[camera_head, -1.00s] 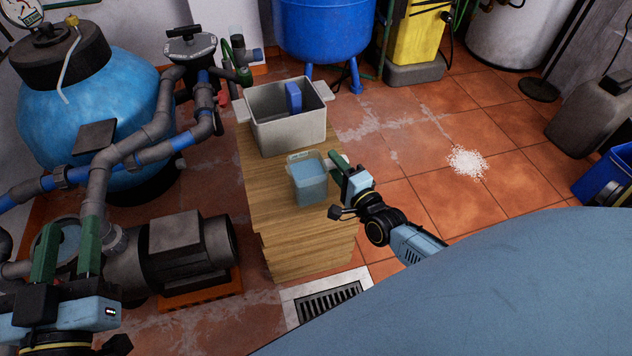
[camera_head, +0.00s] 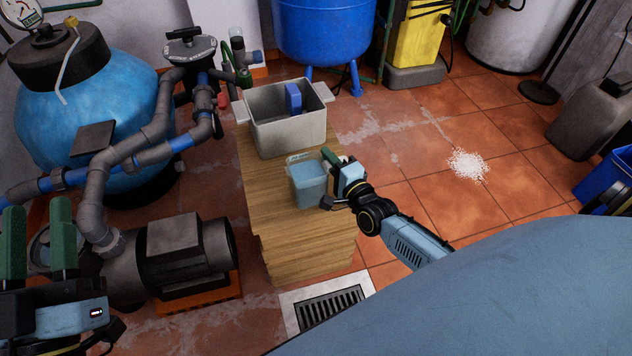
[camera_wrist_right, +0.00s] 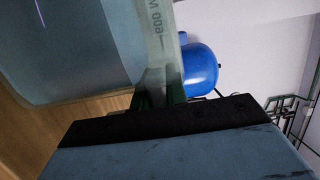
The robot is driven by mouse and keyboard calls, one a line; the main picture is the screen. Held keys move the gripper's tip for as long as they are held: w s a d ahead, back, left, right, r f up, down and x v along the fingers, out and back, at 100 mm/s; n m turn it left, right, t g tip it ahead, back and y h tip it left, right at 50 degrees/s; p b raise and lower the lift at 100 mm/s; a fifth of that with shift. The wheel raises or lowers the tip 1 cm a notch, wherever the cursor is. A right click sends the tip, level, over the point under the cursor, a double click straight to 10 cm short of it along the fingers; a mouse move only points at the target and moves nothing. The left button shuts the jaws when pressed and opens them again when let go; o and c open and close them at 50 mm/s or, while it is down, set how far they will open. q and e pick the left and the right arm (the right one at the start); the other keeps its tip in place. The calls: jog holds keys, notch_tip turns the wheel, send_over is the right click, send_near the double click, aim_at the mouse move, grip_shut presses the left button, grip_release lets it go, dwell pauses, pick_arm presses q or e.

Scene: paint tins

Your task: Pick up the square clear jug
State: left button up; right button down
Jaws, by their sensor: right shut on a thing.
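The square clear jug (camera_head: 308,184) stands on the wooden bench, upright, with bluish liquid inside. In the right wrist view the jug (camera_wrist_right: 85,50) fills the upper left, close to the camera, with markings on its wall. My right gripper (camera_head: 330,160) is at the jug's right side, shut on it; its far finger is partly hidden by the jug. My left gripper (camera_head: 38,215) is at the left edge of the head view, its two green fingers apart with nothing seen between them.
The wooden bench (camera_head: 290,250) also holds a grey tub (camera_head: 290,132) with a blue object (camera_head: 293,98) inside, just behind the jug. A pump (camera_head: 175,255) and pipes stand to the left. White powder (camera_head: 467,164) lies on the open tiled floor at right.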

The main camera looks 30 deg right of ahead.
jog(key=shift+r, duration=0.1)
jog(key=shift+r, duration=0.1)
